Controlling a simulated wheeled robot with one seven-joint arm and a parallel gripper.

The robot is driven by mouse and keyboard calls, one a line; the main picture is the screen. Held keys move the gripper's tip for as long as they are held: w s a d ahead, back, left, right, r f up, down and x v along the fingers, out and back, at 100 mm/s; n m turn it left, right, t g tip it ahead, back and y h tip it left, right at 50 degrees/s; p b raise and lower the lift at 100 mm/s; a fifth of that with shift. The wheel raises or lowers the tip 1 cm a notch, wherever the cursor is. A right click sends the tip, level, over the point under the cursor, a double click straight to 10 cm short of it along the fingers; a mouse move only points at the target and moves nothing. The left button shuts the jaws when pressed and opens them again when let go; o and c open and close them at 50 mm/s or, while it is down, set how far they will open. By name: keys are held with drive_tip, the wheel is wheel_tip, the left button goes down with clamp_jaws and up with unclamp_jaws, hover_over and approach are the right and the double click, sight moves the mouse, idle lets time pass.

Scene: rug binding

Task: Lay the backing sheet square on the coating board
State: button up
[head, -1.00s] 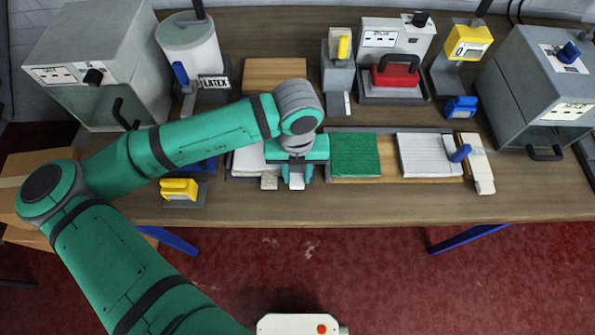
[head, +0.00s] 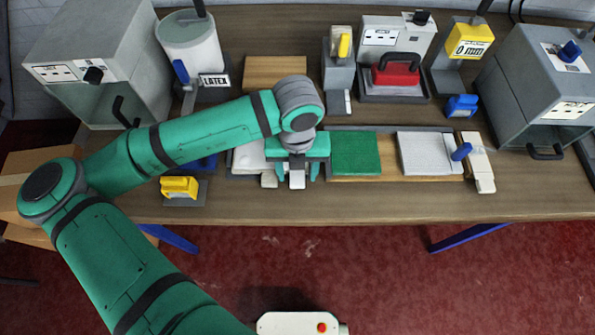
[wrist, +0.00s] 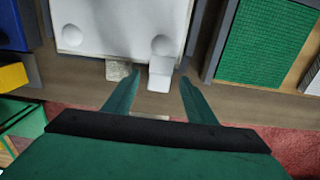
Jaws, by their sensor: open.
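The white backing sheet (wrist: 110,22) lies at the left end of the work area in a grey-edged holder. In the head view only its left part (head: 248,157) shows beside my gripper. A pale tab (wrist: 160,73) sticks out from its front edge. My gripper (wrist: 161,76) is open, its fingers on either side of this tab with gaps between. The gripper (head: 298,174) also shows in the head view. To the right is the wooden coating board (head: 388,168), with a green textile piece (head: 355,153) and a white ribbed piece (head: 425,154) on it.
A white block with a blue lever (head: 476,165) stands at the board's right end. A yellow-handled tool (head: 179,187) sits at front left. The table's front edge is close to my gripper.

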wheel_tip(320, 180, up, 10)
idle(0.4)
drive_tip(key=shift+f, duration=0.1)
